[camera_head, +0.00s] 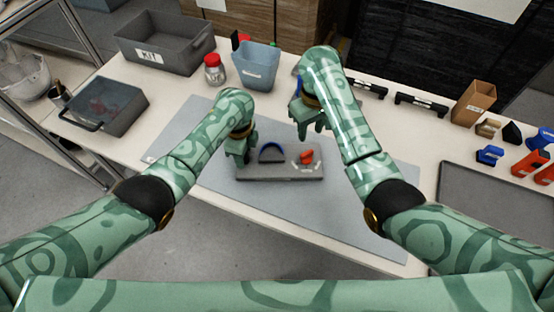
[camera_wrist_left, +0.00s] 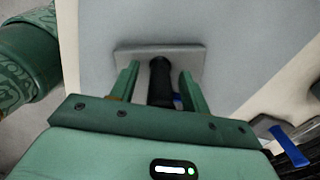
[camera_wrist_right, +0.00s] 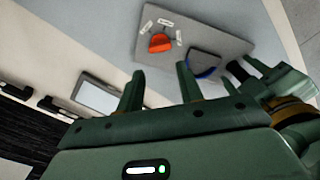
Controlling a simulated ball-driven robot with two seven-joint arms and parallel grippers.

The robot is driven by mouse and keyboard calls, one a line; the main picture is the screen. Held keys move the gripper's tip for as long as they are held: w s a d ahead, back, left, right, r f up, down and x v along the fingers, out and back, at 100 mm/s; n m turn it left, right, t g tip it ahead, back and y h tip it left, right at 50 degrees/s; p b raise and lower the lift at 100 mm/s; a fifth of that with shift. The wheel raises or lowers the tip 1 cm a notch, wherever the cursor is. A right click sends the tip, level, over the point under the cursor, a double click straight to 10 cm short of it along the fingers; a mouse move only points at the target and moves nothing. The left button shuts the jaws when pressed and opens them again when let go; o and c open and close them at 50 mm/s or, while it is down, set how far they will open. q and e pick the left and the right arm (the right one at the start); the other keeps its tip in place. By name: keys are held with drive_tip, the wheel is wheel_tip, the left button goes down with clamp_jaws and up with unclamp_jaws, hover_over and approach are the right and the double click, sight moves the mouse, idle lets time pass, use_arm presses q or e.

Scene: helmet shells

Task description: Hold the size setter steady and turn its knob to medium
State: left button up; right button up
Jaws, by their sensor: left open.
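The size setter is a dark grey plate (camera_head: 280,174) lying on the grey-blue mat, with a red knob (camera_head: 306,157), small white labels and a blue-edged dark arch (camera_head: 271,153). The knob and labels also show in the right wrist view (camera_wrist_right: 160,43). My left gripper (camera_head: 240,159) is open at the plate's left end. In the left wrist view a black upright handle (camera_wrist_left: 160,78) stands between its fingers, with gaps at both sides. My right gripper (camera_head: 313,128) is open and empty, above and behind the knob. The knob's pointer setting is too small to read.
A blue bin (camera_head: 257,66), a red-lidded jar (camera_head: 214,70) and grey crates (camera_head: 165,43) stand at the back left. Brown, blue and red parts (camera_head: 490,155) and a dark tray (camera_head: 490,200) lie at the right. The mat (camera_head: 350,205) around the plate is clear.

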sight(307, 152)
use_arm(q)
clamp_jaws()
use_arm(e)
drive_tip(key=o, duration=0.5)
drive_tip(key=shift+w+r, duration=0.1)
drive_tip(key=shift+r, duration=0.15)
wheel_tip(307, 152, down, 10)
drive_tip(key=shift+f, duration=0.15)
drive_tip(key=c, duration=1)
